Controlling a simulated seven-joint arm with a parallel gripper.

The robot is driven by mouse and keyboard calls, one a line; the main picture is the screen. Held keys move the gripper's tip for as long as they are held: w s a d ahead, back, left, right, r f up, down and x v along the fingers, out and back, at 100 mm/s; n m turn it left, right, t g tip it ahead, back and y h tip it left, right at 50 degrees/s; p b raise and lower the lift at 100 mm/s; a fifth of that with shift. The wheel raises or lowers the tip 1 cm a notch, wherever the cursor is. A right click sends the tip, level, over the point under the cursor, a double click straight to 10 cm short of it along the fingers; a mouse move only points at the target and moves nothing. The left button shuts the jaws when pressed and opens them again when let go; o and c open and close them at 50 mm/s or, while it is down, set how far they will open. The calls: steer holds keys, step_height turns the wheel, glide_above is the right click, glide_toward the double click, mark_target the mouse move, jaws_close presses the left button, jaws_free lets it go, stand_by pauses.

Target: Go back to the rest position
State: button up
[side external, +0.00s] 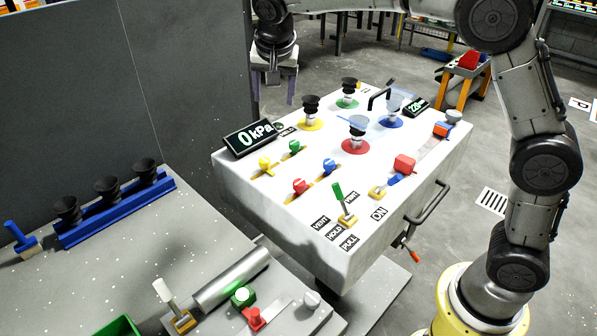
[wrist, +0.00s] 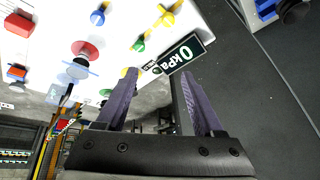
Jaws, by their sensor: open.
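My gripper (side external: 273,97) is at the top of the side external view, behind the far left corner of a white console (side external: 320,225) and above its top. Its two purple fingers point down, spread apart, with nothing between them. In the wrist view my gripper (wrist: 158,76) also shows open and empty. My gripper touches nothing that I can see.
A grey bench (side external: 95,275) with a blue cup rack (side external: 120,215) stands at left. A dark wall panel (side external: 190,70) is beside my gripper.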

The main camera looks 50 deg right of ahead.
steer(key=s+d+r+n+t+y, duration=0.1)
steer(key=s+d+r, duration=0.25)
steer(key=s, duration=0.55)
steer(key=s+d+r, duration=0.2)
steer(key=s+r, duration=0.2)
steer(key=s, duration=0.5)
steer(key=s+f+n+y, duration=0.1)
steer(key=s+f+n, duration=0.3)
steer(key=s, duration=0.4)
steer(key=s+a+f+n+y, duration=0.1)
steer(key=s+f+n, duration=0.4)
steer(key=s+f, duration=0.2)
steer(key=shift+s+a+f, duration=0.2)
steer(key=shift+s+a, duration=0.05)
steer(key=shift+s, duration=0.75)
